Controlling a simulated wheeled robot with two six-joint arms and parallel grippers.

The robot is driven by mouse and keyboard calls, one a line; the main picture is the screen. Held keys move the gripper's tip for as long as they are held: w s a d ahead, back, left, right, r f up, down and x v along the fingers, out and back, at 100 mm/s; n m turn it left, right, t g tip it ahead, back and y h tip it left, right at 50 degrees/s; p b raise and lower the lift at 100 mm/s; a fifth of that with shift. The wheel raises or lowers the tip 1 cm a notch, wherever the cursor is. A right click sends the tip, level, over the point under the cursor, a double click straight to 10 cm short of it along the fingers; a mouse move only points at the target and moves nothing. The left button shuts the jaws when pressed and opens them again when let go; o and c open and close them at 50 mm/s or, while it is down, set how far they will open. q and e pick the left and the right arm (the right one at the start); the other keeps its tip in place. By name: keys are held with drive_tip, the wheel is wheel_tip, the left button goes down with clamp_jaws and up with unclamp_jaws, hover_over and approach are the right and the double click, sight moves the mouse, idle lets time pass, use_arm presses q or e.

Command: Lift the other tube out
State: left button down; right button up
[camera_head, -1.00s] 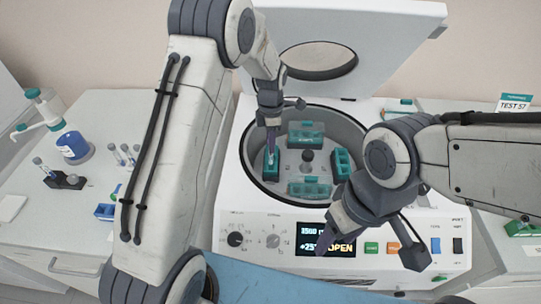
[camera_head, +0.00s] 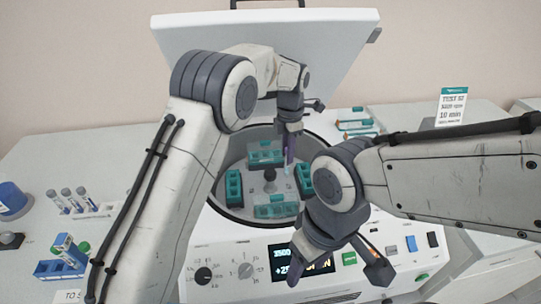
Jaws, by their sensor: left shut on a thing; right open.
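The centrifuge (camera_head: 236,226) has its lid (camera_head: 210,35) up and its round bowl open. Inside, teal buckets stand around the central hub: a left bucket (camera_head: 233,188), a back bucket (camera_head: 266,155), a front bucket (camera_head: 276,208) and a right bucket (camera_head: 304,181). My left gripper (camera_head: 290,155) is shut on a thin, pale tube (camera_head: 289,168), largely hidden by the fingers. It is over the bowl, between the hub and the right bucket. I cannot tell whether the tube's lower end clears the bucket. My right gripper (camera_head: 336,260) is open and empty before the control panel.
A white rack (camera_head: 92,212) with several tubes stands at left, with a blue rack (camera_head: 58,269) in front of it. A card (camera_head: 452,106) and a teal rack (camera_head: 356,125) are behind right. My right arm crosses the bowl's right edge.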

use_arm(q)
drive_tip(key=shift+w+d, duration=0.1)
drive_tip(key=shift+d, duration=0.4)
drive_tip(key=shift+r, duration=0.1)
wheel_tip(320, 180, up, 4)
drive_tip(key=p, duration=0.4)
